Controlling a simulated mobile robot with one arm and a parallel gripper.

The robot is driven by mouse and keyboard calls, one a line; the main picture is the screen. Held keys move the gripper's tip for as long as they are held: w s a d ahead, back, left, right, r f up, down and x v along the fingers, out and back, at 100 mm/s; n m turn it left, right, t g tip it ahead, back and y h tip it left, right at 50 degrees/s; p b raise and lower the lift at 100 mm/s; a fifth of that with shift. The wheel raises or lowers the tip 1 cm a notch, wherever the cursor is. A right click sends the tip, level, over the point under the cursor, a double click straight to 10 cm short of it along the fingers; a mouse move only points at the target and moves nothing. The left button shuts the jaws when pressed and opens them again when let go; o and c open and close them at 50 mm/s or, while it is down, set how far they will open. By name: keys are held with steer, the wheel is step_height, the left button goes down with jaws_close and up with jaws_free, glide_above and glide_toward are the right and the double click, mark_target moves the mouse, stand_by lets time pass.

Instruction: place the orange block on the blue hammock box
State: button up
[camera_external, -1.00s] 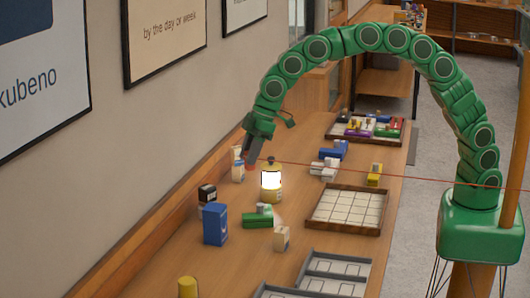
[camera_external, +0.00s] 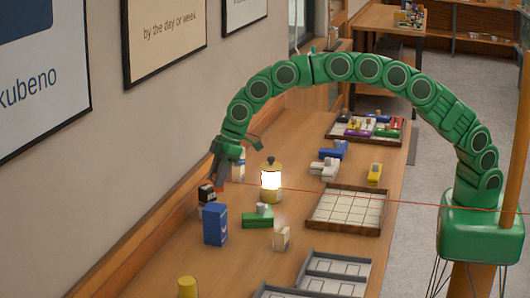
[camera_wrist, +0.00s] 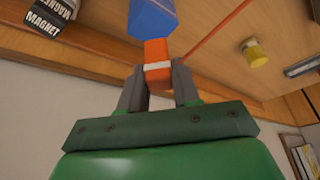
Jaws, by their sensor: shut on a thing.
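The orange block (camera_wrist: 156,50), with a white band across it, is held between the two grey fingers of my gripper (camera_wrist: 158,80). In the external view my gripper (camera_external: 217,178) points down over the table by the black box; the block barely shows there. The blue hammock box (camera_external: 214,225) stands upright on the table, nearer the camera than my gripper. In the wrist view the blue box (camera_wrist: 152,18) appears just beyond the block, and I cannot tell the gap between them. My gripper is above the level of the box top in the external view.
A black box (camera_external: 207,194) with white lettering stands behind the blue box, close to my gripper. A lit lantern (camera_external: 271,182), a green block (camera_external: 257,217) and a cream box (camera_external: 281,239) are to the right. A yellow cylinder (camera_external: 188,287) is in front. A gridded tray (camera_external: 312,218) lies further right.

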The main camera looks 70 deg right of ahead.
mark_target(214, 190)
steer(key=shift+w+a+f, duration=0.3)
steer(key=shift+w+f, duration=0.3)
steer(key=shift+f, duration=0.25)
steer(key=shift+w+f, duration=0.15)
steer(key=shift+f, duration=1.4)
steer(key=shift+f, duration=0.1)
steer(key=o, duration=1)
steer(key=shift+o, duration=0.2)
steer(key=v, duration=1.2)
